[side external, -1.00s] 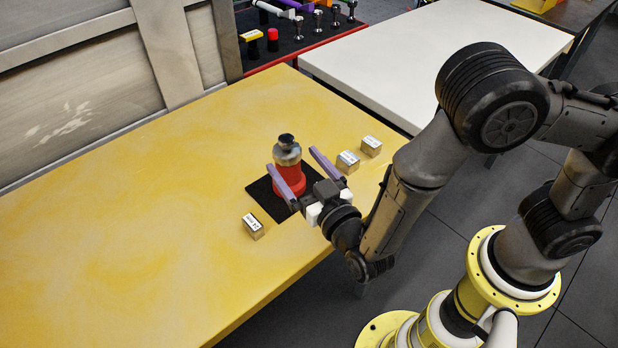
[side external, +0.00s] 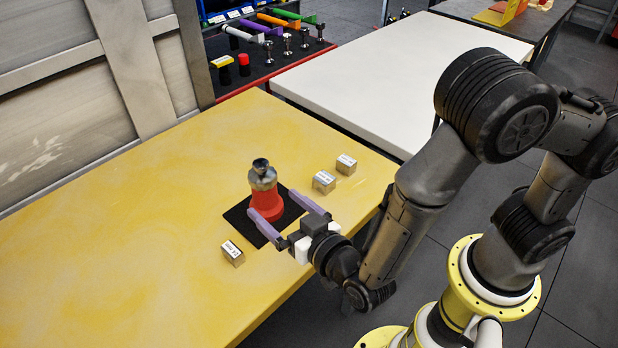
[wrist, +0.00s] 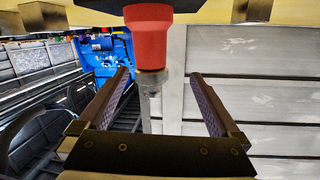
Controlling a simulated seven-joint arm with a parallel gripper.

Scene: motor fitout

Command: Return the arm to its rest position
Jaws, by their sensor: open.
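A red motor body (side external: 266,207) with a silver top part (side external: 262,178) and a dark cap stands upright on a black square mat (side external: 240,219) on the yellow table. My gripper (side external: 271,202) is open and empty at the table's near edge, its two purple fingers pointing toward the motor with a wide gap. In the wrist view, the red body (wrist: 149,38) appears upside down, centred ahead between the open fingers (wrist: 160,74). I see no contact with either finger.
Small labelled blocks stand around the mat: one at its left (side external: 233,252) and two at its right (side external: 324,182), (side external: 346,164). A white table (side external: 400,75) lies behind, beside a dark tool board (side external: 262,62) with coloured handles. The yellow table's left side is clear.

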